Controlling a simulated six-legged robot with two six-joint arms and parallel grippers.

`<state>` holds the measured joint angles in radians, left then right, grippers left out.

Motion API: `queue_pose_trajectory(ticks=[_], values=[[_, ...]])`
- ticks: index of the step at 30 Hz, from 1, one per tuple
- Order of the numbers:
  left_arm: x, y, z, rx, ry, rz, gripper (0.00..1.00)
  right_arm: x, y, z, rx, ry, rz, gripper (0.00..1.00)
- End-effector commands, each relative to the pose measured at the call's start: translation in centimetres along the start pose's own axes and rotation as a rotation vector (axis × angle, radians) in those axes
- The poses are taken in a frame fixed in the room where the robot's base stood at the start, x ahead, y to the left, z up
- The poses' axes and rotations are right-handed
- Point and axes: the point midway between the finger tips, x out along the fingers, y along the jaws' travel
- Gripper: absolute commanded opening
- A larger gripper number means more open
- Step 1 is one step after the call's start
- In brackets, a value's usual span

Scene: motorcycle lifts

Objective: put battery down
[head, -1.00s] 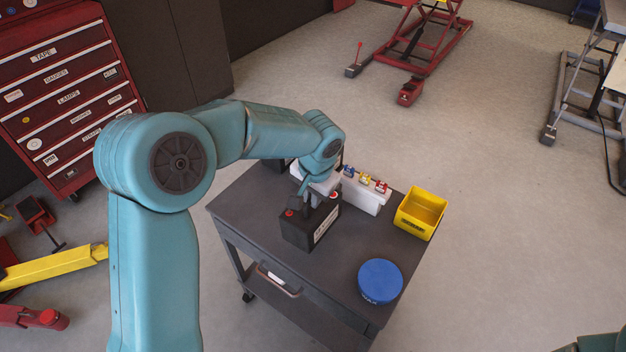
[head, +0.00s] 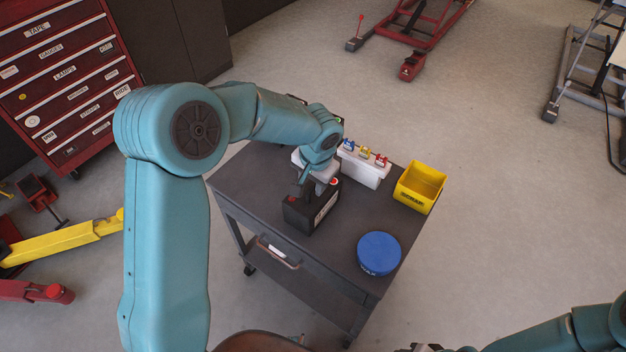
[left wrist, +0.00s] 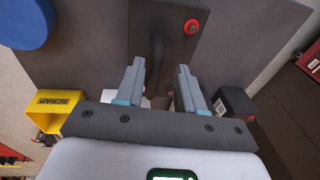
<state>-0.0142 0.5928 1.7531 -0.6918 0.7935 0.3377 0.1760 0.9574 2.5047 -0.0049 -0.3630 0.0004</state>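A black battery (head: 312,209) with a red terminal and a top handle stands on the dark cart top (head: 345,222). In the left wrist view, the battery (left wrist: 175,22) is at the top centre, with its handle (left wrist: 156,62) between my fingers. My left gripper (head: 308,188) is above the battery. In the left wrist view, my left gripper (left wrist: 159,82) is open, with its two fingers apart on either side of the handle. My right gripper (head: 428,348) shows only in part at the bottom edge of the head view; its fingers are not clear.
A white block (head: 365,170) with coloured fittings stands behind the battery. A yellow bin (head: 419,187) and a blue round tub (head: 379,253) are on the cart's right side. A red tool chest (head: 65,85) stands at the left. The cart's front left area is bare.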

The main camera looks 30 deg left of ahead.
Motion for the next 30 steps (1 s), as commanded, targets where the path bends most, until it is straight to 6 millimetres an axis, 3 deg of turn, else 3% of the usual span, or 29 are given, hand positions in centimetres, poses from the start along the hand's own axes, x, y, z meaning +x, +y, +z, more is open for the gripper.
queue_pose_trajectory(ticks=[5,19,24,30], values=[[-0.8,0.0,-0.1,-0.001,0.003,-0.001,0.38,0.0,0.0,0.0,0.0,0.0,0.0,0.43],[-10.5,0.0,-0.1,0.0,0.005,0.0,0.38,0.1,0.0,0.0,0.0,0.0,0.0,0.43],[-11.9,0.0,0.0,0.0,0.001,0.0,0.38,0.1,0.0,0.0,0.0,0.0,0.0,0.43],[-12.1,0.0,0.0,-0.001,0.0,0.0,0.38,0.1,0.0,0.0,0.0,0.0,0.0,0.43]])
